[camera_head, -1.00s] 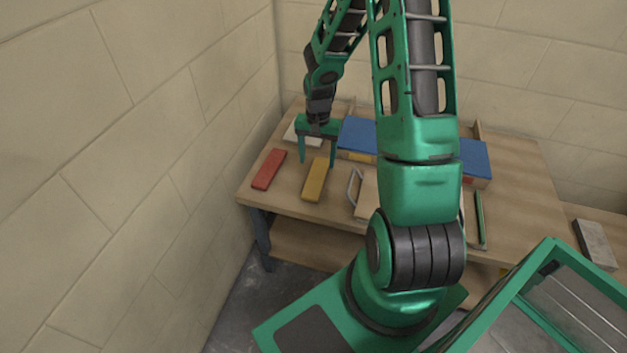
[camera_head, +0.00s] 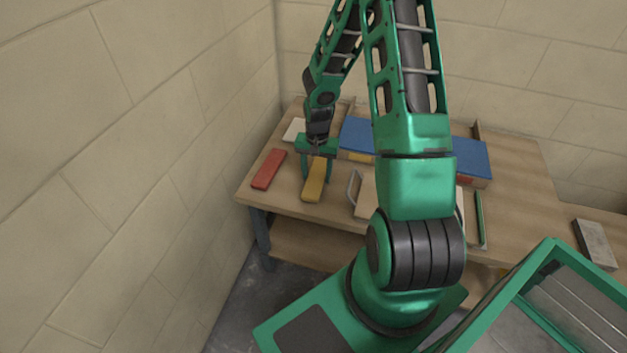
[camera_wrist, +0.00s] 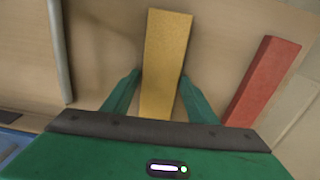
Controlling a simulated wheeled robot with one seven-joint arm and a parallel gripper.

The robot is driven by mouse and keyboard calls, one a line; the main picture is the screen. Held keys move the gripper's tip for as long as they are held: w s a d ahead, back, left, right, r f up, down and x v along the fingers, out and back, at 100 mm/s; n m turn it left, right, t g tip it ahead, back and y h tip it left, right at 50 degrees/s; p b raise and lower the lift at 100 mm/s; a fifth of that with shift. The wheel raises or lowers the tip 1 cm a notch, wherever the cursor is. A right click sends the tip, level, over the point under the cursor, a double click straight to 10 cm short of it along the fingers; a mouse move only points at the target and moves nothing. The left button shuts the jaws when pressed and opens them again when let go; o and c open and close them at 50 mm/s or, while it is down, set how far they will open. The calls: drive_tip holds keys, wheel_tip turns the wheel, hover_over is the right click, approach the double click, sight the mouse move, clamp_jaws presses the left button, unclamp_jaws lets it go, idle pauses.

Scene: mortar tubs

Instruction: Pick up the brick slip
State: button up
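A flat yellow slip (camera_head: 315,182) lies on the wooden table, its long side running away from me; it also shows in the wrist view (camera_wrist: 164,60). A flat red slip (camera_head: 268,169) lies to its left, and shows at the right in the wrist view (camera_wrist: 265,78). The pictures do not settle which one is the brick slip. My gripper (camera_head: 318,178) points down over the yellow slip. In the wrist view its fingers (camera_wrist: 160,77) are open, one on each side of the yellow slip, with narrow gaps. The red slip is outside the fingers.
A white slab (camera_head: 294,130) lies behind the red slip. A blue box (camera_head: 357,137) stands behind, to the right. A board with a metal handle (camera_head: 352,188) lies right of the yellow slip. A block wall (camera_head: 150,150) runs close along the table's left side.

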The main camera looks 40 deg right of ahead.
drive_tip(key=c, duration=1)
drive_tip(key=shift+o, duration=0.2)
